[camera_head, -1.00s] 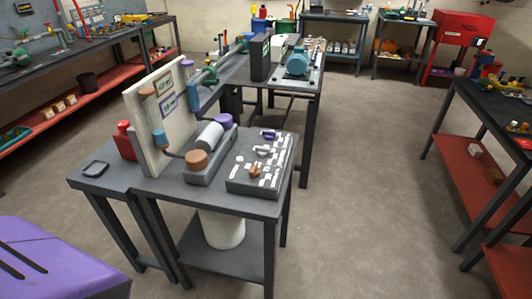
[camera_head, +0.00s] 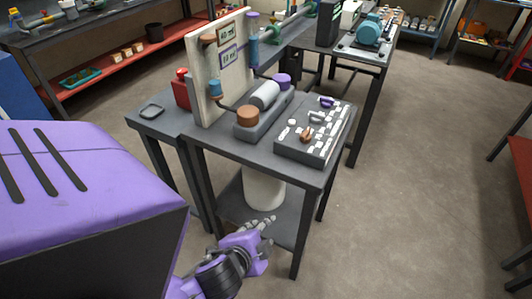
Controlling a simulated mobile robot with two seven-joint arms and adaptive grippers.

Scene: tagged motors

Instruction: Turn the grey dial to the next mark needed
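The grey dial (camera_head: 316,117) sits on a dark sloped control box (camera_head: 285,152) with white labels, between a copper-brown dial (camera_head: 305,135) and a purple dial (camera_head: 327,102). The box lies on the right part of a dark grey table (camera_head: 240,157). The marks are too small to read. My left gripper (camera_head: 270,223) is low in front of the table, below its top and apart from the box, fingers pointing up and right. Its fingers look close together, but I cannot tell how far they are open. My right gripper is not in view.
A grey base with a brown-capped cylinder (camera_head: 247,117) and a white drum (camera_head: 265,95) stands left of the box. Behind it rises a pale panel (camera_head: 203,75) with two displays. A white bucket (camera_head: 263,190) stands on the lower shelf. Floor right of the table is clear.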

